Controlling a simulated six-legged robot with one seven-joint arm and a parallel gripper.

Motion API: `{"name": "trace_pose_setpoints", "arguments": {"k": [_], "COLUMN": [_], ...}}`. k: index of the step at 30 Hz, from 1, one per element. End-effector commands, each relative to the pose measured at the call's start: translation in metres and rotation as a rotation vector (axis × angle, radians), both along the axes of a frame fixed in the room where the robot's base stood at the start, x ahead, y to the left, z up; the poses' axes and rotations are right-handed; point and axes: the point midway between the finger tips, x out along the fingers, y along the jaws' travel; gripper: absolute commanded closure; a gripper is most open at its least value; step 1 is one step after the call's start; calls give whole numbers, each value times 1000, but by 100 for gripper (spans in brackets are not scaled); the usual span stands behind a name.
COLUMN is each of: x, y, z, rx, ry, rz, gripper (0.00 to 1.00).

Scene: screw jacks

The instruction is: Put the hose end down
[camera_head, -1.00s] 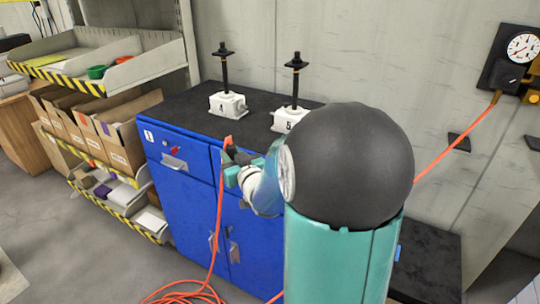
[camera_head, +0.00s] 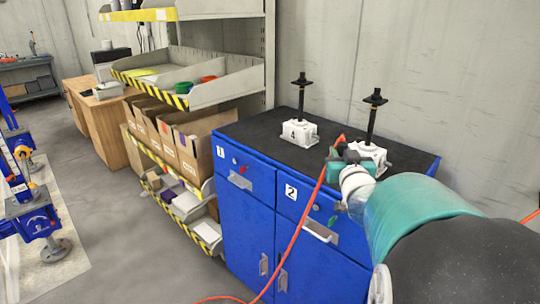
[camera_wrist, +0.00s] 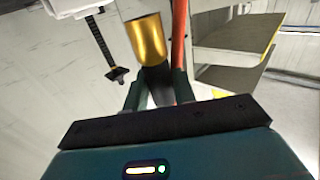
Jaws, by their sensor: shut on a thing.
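The orange hose (camera_head: 297,232) hangs from my gripper (camera_head: 338,152) down the front of the blue cabinet (camera_head: 243,222) to the floor. My gripper is shut on the hose end, over the front edge of the cabinet's black top (camera_head: 250,133). In the wrist view, a dark piece (camera_wrist: 155,80) sits between the fingers. A brass-coloured cylinder (camera_wrist: 146,38) lies beyond it, and the orange hose (camera_wrist: 178,45) runs beside it. The hose end is small and partly hidden by the gripper in the head view.
Another jack (camera_head: 372,152) stands close behind my gripper. The top's left part is bare. A shelf rack (camera_head: 190,95) stands left; blue jacks (camera_head: 35,215) stand farther left.

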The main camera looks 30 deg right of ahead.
Motion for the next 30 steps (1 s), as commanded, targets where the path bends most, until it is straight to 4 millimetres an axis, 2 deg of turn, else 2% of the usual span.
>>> {"name": "trace_pose_setpoints", "arguments": {"k": [5, 13, 22, 27, 30], "x": [23, 46, 58, 57, 57], "y": [-24, -46, -56, -56, -55], "z": [-16, -56, -74, -101, -104], "rx": [4, 4, 1, 3, 0], "ry": [-1, -1, -2, 1, -2], "rz": [-2, -1, 0, 0, 0], "gripper": [100, 100, 100, 100, 100]}}
